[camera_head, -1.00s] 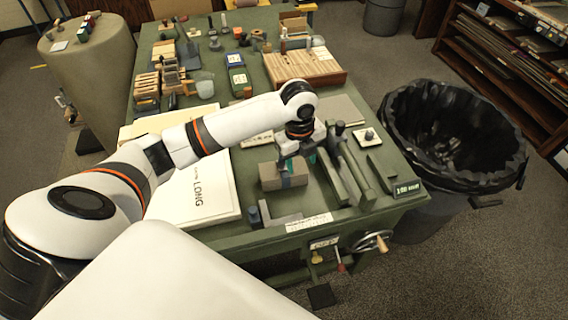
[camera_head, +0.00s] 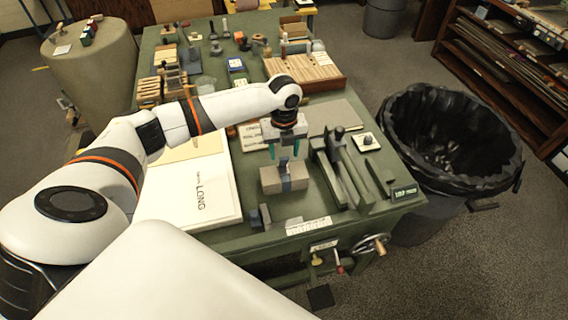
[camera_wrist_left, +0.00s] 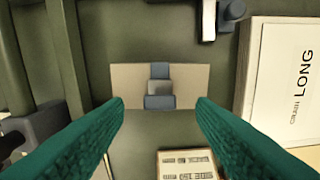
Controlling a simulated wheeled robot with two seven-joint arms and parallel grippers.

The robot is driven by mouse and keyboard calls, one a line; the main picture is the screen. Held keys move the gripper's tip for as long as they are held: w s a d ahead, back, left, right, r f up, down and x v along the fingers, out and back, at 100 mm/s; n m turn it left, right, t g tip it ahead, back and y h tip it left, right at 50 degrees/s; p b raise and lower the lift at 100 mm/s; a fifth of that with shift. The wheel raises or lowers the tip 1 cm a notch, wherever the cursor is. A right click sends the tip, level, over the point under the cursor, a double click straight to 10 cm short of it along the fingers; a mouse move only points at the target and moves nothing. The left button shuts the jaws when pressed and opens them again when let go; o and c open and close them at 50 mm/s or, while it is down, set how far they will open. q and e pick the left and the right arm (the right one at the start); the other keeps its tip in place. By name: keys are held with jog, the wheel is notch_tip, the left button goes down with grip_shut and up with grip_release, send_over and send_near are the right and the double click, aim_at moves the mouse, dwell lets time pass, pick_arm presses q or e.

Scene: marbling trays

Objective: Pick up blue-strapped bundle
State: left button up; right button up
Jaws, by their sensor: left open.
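The blue-strapped bundle (camera_head: 272,180) is a grey-tan block with a blue band around its middle, lying on the green table near its front edge. It also shows in the left wrist view (camera_wrist_left: 190,80), centred between the fingers and beyond their tips. My left gripper (camera_head: 285,158) is open, with teal fingers pointing down just above and behind the bundle. My right gripper is not in view.
A white board marked LONG (camera_head: 190,196) lies left of the bundle. A dark metal rail fixture (camera_head: 343,168) stands close on the right. A small dark-blue block and grey bracket (camera_head: 262,216) sit in front. A lined black bin (camera_head: 450,140) is off the right side.

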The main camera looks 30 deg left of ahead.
aim_at(284, 157)
pick_arm(q)
jog(key=shift+f+p, duration=0.3)
jog(key=shift+f, duration=1.45)
jog(key=shift+c, duration=0.2)
grip_shut()
